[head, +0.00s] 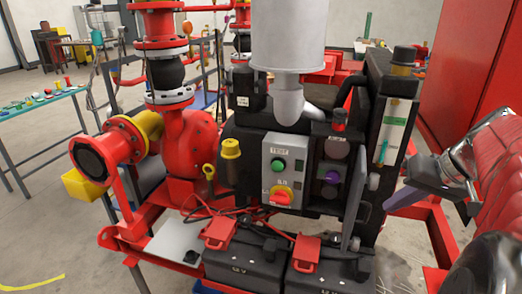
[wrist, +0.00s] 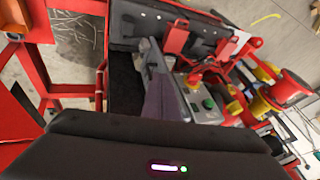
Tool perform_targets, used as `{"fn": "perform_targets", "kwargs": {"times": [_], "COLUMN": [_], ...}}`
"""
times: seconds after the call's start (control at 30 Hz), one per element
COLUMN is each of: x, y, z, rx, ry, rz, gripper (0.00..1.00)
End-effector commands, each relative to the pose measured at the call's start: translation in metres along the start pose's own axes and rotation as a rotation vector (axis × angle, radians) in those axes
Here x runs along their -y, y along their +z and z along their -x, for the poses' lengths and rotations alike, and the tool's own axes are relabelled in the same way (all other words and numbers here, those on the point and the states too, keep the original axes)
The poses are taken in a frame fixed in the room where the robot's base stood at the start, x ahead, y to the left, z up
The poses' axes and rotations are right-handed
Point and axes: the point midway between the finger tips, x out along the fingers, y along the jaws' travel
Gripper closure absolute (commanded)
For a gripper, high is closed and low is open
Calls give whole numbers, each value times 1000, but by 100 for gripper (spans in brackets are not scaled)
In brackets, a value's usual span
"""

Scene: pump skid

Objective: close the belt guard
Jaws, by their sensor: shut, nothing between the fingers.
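A thin grey plate (head: 355,200), probably the belt guard, stands out from the right side of the black engine in the head view, seen nearly edge-on. It looks swung open, but its hinge and the belt behind it are hidden. A grey strip that may be the same plate (wrist: 151,57) shows in the wrist view beyond my fingers. My gripper (head: 406,198) is right of the plate, apart from it in the head view, pointing left. Its purplish shut fingers also show in the wrist view (wrist: 166,100) and hold nothing.
A grey control box (head: 285,170) with a green button and red knob is on the engine front. Two black batteries (head: 245,266) with red clamps sit below. A red frame rail (head: 438,238) runs at right, near a red cabinet (head: 475,65). A table (head: 45,105) stands at left.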

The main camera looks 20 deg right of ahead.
Motion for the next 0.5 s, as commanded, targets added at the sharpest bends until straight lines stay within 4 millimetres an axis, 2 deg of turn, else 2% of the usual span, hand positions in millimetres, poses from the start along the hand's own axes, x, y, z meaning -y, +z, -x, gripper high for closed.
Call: {"fn": "perform_targets", "kwargs": {"times": [0.03,0.2,0.5], "x": [-11,-34,-43], "y": [-2,-8,-10], "z": [6,20,28], "rx": [-14,-58,-82], "ry": [-17,-68,-88], "rz": [-19,-44,-54], "gripper": [100,100,100]}}
